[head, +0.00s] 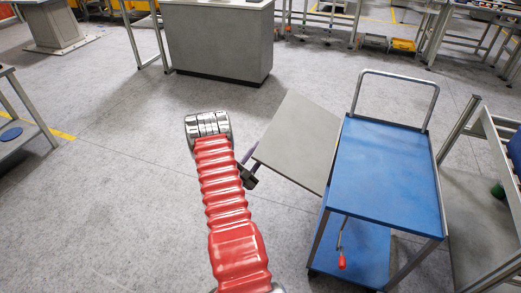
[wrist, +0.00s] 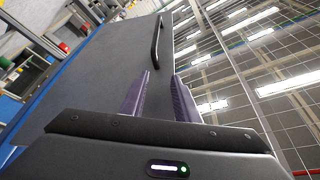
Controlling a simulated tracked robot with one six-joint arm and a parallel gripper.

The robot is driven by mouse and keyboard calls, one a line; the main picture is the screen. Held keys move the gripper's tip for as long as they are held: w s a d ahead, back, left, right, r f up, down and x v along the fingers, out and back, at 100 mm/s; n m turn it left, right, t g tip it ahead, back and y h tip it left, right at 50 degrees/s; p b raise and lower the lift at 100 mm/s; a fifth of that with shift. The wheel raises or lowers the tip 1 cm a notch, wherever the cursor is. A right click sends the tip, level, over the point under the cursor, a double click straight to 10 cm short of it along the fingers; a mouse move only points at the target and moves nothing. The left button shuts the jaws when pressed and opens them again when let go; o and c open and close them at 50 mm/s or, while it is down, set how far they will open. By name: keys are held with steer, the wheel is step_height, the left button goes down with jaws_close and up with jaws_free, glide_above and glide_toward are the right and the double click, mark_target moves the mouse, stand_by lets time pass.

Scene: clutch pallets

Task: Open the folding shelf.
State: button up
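The folding shelf (head: 297,143) is a flat grey panel joined to the left side of the blue cart (head: 385,165). It stands out to the left from the cart, and its exact tilt is hard to tell. In the wrist view the shelf (wrist: 100,75) is a large dark grey surface with a black bar handle (wrist: 156,42) near its edge. My gripper (head: 246,160) is at the shelf's left edge. In the wrist view my gripper (wrist: 160,88) has its two purple fingers apart, with part of the panel showing between them. I cannot tell whether they touch it.
A red-knobbed lever (head: 342,261) hangs under the cart's top. A grey frame table (head: 480,190) stands close at the right. A grey cabinet (head: 218,42) stands behind, and a table (head: 22,125) is at left. The floor left of the shelf is clear.

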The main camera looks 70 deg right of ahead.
steer(key=s+f+v, duration=0.1)
steer(key=s+v, duration=0.1)
steer(key=v, duration=0.9)
steer(key=shift+a, duration=0.25)
stand_by(1.1)
